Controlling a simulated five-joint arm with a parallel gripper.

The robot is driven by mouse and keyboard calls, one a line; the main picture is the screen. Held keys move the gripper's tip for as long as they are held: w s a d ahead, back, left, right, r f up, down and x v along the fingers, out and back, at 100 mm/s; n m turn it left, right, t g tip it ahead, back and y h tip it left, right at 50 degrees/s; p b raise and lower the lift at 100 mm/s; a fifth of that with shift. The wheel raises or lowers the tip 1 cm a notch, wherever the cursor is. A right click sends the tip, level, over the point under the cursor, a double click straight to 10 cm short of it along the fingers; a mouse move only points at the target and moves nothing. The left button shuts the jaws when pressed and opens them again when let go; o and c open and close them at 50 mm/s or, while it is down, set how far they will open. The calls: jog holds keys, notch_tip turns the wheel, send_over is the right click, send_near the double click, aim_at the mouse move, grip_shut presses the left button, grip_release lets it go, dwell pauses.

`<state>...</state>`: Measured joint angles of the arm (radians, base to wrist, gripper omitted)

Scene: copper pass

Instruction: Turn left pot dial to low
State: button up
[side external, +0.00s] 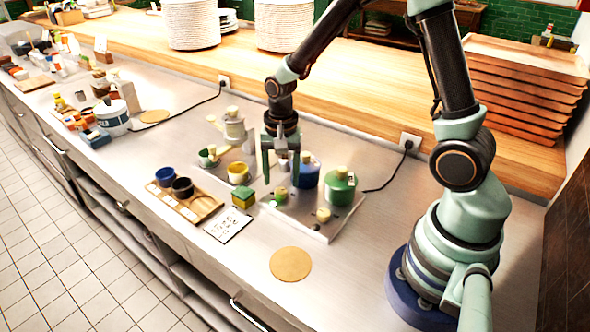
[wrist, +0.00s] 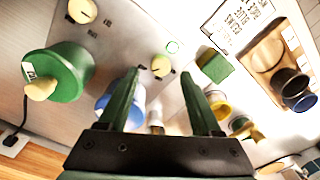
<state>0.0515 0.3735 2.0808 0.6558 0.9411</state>
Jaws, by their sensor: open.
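The left pot's dial (side external: 281,192) is a small pale yellow-green knob on the steel plate (side external: 318,232), in front of the blue pot (side external: 308,177). My gripper (side external: 281,181) points down, open, with its fingers apart above this dial. I cannot read the dial's setting. The second dial (side external: 323,214) sits in front of the green pot (side external: 340,188). The blue pot is partly hidden by a finger in the wrist view.
A yellow pot (side external: 239,173) stands behind the sponge. A round tan mat (side external: 290,264) lies in front, with bare counter around it.

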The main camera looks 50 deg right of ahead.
aim_at(282, 190)
jog(key=shift+f, duration=1.8)
jog(key=shift+c, duration=0.3)
grip_shut()
jog(key=shift+n, duration=0.4)
jog(key=n, duration=1)
jog(key=shift+d+n+g, duration=0.1)
jog(key=shift+n+g, duration=0.2)
jog(key=shift+n, duration=0.1)
